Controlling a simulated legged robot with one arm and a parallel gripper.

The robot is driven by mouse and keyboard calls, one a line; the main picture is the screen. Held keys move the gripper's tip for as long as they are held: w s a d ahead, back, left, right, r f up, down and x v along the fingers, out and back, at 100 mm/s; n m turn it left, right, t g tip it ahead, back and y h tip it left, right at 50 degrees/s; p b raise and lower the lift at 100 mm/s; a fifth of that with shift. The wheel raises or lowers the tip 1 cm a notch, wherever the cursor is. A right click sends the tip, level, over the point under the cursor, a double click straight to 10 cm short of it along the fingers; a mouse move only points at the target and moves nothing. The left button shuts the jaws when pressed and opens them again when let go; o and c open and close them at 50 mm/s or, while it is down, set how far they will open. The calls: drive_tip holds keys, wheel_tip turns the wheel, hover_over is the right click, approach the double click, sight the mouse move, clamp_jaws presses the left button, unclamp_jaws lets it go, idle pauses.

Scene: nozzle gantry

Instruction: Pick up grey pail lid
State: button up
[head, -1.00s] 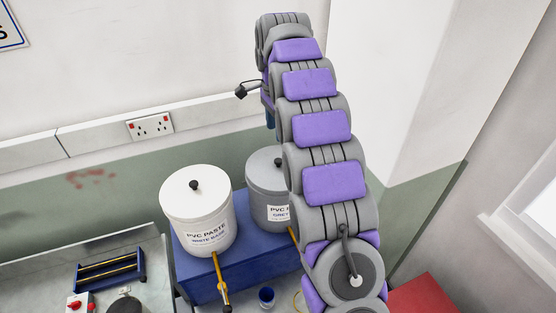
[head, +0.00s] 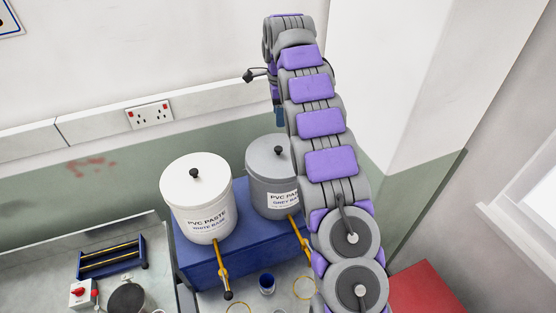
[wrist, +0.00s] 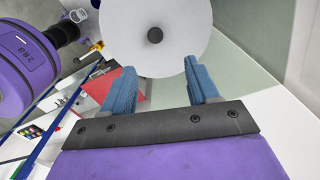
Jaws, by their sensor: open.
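The grey pail lid (head: 268,154) sits on the grey pail (head: 266,195) labelled PVC PASTE GREY BASE, with a dark round knob on top. In the wrist view a pale grey round lid (wrist: 180,42) with a dark knob shows beyond the fingers. My gripper (wrist: 165,80) is open and empty, its two blue fingers apart and short of the knob. In the head view my arm rises over the right side of the grey pail, and a blue finger (head: 280,116) hangs above the lid.
A white pail (head: 198,205) with a white lid stands left of the grey pail on a blue stand (head: 205,262). A blue cup (head: 267,283) stands in front. A wall socket (head: 150,115) is behind, and a white wall corner is right.

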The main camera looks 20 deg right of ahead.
drive_tip(key=f, duration=0.1)
drive_tip(key=p, duration=0.2)
hover_over(278, 148)
drive_tip(key=shift+w+d+f, duration=0.1)
drive_tip(key=shift+d+f, duration=0.05)
drive_tip(key=shift+f, duration=0.9)
drive_tip(key=shift+w+d+f, duration=0.1)
drive_tip(key=shift+w+f, duration=0.05)
drive_tip(key=shift+f, duration=0.95)
drive_tip(key=shift+w+d+f, duration=0.1)
drive_tip(key=shift+d+f, duration=0.05)
drive_tip(key=shift+f, duration=0.9)
drive_tip(key=shift+s+a+f+p, duration=0.1)
drive_tip(key=shift+f+p, duration=0.05)
drive_tip(key=shift+f, duration=0.6)
drive_tip(key=shift+s+a+f+p, duration=0.1)
drive_tip(key=shift+s+f+p, duration=0.05)
drive_tip(key=shift+f, duration=0.55)
drive_tip(key=shift+s+a+f+p, duration=0.1)
drive_tip(key=shift+f+p, duration=0.05)
drive_tip(key=shift+f, duration=0.6)
drive_tip(key=shift+w+f, duration=0.1)
drive_tip(key=shift+f, duration=0.4)
clamp_jaws()
